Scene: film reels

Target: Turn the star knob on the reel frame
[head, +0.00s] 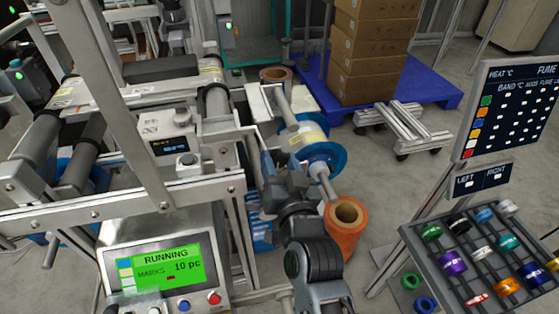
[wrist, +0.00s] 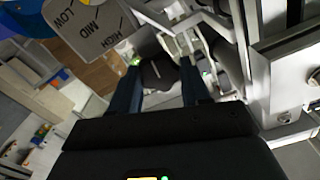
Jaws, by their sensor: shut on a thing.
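My gripper (head: 269,168) reaches to the right end of the grey reel frame (head: 120,205) in the head view. In the wrist view its two dark blue fingers (wrist: 159,70) stand on either side of the dark star knob (wrist: 157,77), and the gripper is shut on it. The knob cannot be made out in the head view, where my gripper and arm cover that spot. A grey plate marked LOW, MID and HIGH (wrist: 88,30) is at the upper left of the wrist view, near the knob.
A blue-flanged reel (head: 322,158) and an orange roll (head: 343,232) sit close to my arm's right. A lit panel reading RUNNING (head: 165,266) is at lower left. A rack of coloured rings (head: 465,262) stands at right. Boxes (head: 365,50) are stacked on a blue pallet (head: 435,80) behind.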

